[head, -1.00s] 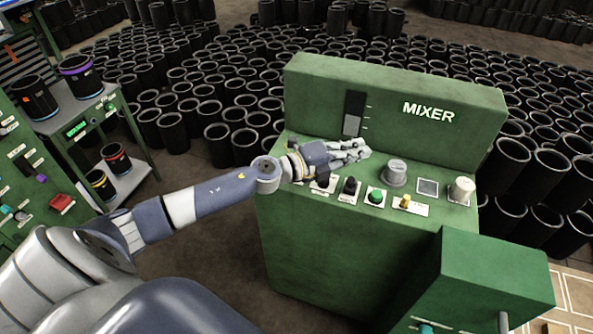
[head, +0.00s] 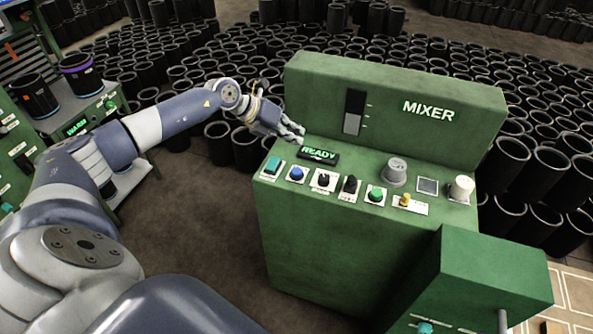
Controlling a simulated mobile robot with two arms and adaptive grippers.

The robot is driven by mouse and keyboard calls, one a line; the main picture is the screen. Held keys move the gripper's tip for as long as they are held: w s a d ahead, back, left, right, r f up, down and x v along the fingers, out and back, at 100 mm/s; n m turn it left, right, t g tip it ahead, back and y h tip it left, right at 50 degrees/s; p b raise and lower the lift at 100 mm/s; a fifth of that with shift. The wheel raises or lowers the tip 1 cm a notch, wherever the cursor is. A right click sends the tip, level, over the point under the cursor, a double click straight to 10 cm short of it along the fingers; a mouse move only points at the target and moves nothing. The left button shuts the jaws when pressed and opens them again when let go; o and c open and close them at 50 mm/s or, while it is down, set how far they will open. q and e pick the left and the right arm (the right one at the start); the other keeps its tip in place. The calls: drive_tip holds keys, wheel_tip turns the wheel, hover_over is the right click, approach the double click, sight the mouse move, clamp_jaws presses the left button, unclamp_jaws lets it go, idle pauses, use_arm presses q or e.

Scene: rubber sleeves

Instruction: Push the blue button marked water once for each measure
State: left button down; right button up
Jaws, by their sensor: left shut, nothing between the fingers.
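The blue button (head: 296,173) sits on a white plate near the left end of the green mixer's (head: 330,230) sloped panel. Its label is too small to read. My left gripper (head: 301,135) is shut and empty. It hangs above the far left part of the panel, behind the blue button in the picture and apart from it. A display (head: 318,154) behind the button reads READY in green. My right gripper is not in view.
A teal switch (head: 272,166) is left of the blue button; black knobs (head: 323,180), a green button (head: 375,194) and a yellow control (head: 405,200) are to its right. A grey cap (head: 394,171) stands farther right. Black sleeves (head: 220,140) crowd the floor behind.

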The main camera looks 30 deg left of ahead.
use_arm(q)
drive_tip(key=f, duration=0.1)
drive_tip(key=b, duration=0.6)
hover_over(295, 168)
wheel_tip(295, 168, down, 7)
drive_tip(key=shift+s+r, duration=0.1)
drive_tip(key=shift+f, duration=0.5)
idle(0.6)
drive_tip(key=shift+f+b, duration=0.3)
drive_tip(key=shift+f, duration=0.05)
